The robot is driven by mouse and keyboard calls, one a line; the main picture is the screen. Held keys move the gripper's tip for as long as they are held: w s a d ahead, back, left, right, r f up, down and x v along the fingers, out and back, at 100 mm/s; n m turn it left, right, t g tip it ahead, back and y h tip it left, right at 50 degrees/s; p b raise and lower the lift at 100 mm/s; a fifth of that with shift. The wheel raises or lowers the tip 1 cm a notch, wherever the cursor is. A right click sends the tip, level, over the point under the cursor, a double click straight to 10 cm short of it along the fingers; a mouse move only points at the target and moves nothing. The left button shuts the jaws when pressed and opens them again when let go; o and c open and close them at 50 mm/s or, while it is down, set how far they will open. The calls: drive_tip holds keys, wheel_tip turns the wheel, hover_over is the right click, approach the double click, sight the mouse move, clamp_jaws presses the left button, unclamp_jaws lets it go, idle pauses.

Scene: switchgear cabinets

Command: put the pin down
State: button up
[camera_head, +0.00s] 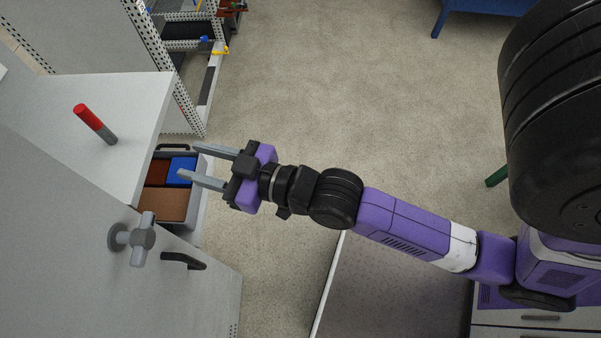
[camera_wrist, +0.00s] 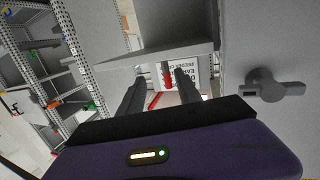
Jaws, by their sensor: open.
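The pin (camera_head: 95,124), a cylinder with a red upper part and a grey lower end, stands on the white surface (camera_head: 130,92) at the left in the head view. My gripper (camera_head: 188,160) is open and empty, to the right of the pin and apart from it, with its fingers pointing toward the left. In the wrist view the picture appears upside down. A small red and grey shape there, which looks like the pin (camera_wrist: 168,80), shows beyond and between the fingers.
A grey knob (camera_head: 143,238) and a black handle (camera_head: 183,261) stick out of the cabinet. A perforated rack (camera_head: 188,80) stands behind. Open floor (camera_head: 330,80) lies to the right.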

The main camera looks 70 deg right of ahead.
drive_tip(key=s+a+f+g, duration=0.1)
drive_tip(key=s+f+g, duration=0.1)
drive_tip(key=s, duration=2)
drive_tip(key=shift+a+f, duration=0.15)
drive_tip(key=shift+a, duration=0.2)
drive_tip(key=shift+a, duration=0.15)
